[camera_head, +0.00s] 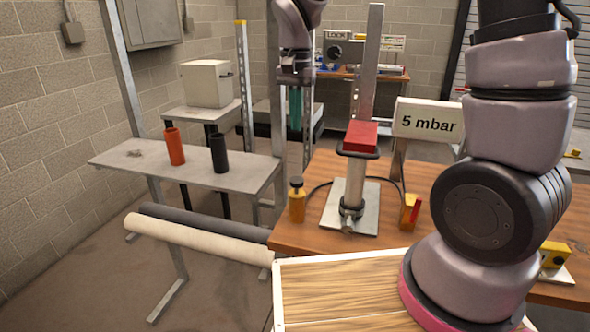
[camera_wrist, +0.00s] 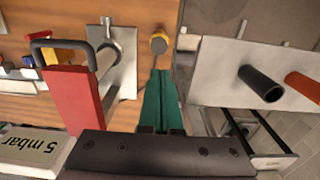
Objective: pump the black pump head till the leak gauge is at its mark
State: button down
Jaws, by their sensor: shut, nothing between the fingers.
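The black pump head (camera_head: 296,181) tops a small orange-yellow pump (camera_head: 297,205) at the left edge of the wooden bench. In the wrist view the pump (camera_wrist: 158,44) shows just beyond my fingertips. My gripper (camera_head: 295,128) has green fingers, shut and empty, pointing down above the pump head with a clear gap in the head view. In the wrist view my gripper (camera_wrist: 158,75) appears closed too. A pale upright cylinder stands on a metal plate (camera_head: 335,210) with a red block (camera_head: 361,135) on top, before a tall metal rail (camera_head: 369,60). I cannot read any gauge mark for certain.
A "5 mbar" sign (camera_head: 428,122) stands right of the red block. A yellow block with a red part (camera_head: 411,212) sits right of the plate. A grey shelf (camera_head: 200,170) at left holds an orange cup (camera_head: 174,147) and a black cup (camera_head: 219,153).

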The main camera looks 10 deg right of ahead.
aim_at(297, 180)
notch_tip(297, 180, down, 14)
dwell(0.6)
jog(key=shift+s+d+f, duration=0.1)
jog(key=shift+f, duration=1.2)
notch_tip(297, 180, up, 14)
jog(key=shift+r, duration=0.15)
dwell(1.3)
